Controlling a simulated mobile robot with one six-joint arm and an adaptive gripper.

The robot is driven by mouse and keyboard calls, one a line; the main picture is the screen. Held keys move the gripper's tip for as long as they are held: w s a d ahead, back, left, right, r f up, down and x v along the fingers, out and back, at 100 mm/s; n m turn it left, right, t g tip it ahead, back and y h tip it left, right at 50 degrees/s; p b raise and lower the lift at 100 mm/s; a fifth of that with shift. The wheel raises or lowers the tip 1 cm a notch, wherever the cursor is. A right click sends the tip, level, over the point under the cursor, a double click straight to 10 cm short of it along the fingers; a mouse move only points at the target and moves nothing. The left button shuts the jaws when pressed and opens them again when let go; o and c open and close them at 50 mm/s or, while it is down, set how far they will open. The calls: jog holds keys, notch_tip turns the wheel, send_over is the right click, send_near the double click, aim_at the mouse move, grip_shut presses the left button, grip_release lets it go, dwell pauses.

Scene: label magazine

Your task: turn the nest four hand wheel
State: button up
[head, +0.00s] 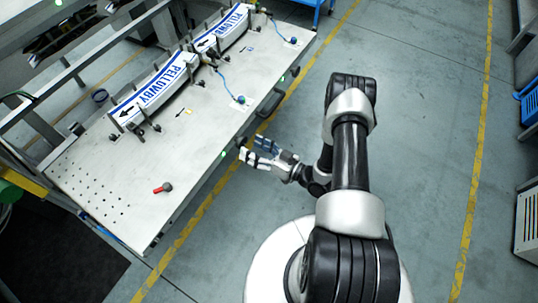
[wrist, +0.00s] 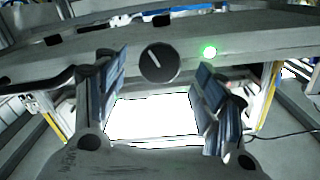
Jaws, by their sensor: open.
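A dark round hand wheel (wrist: 160,62) with a white pointer line sits on the front face of the bench in the wrist view. The line tilts up to the left. I cannot read which nest it belongs to. My gripper (wrist: 160,75) is open, with one finger to the left of the wheel and one to the right, apart from it, and nothing held between them. In the head view my gripper (head: 252,149) is beside the bench's front edge; I cannot make out the wheel clearly there.
A green lamp (wrist: 209,51) glows right of the wheel. A dark handle (head: 270,104) juts from the front edge. The floor (head: 430,130) on the right is clear.

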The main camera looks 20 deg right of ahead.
jog(key=v, duration=0.8)
jog(key=shift+s+d, duration=0.15)
jog(key=shift+s, duration=0.1)
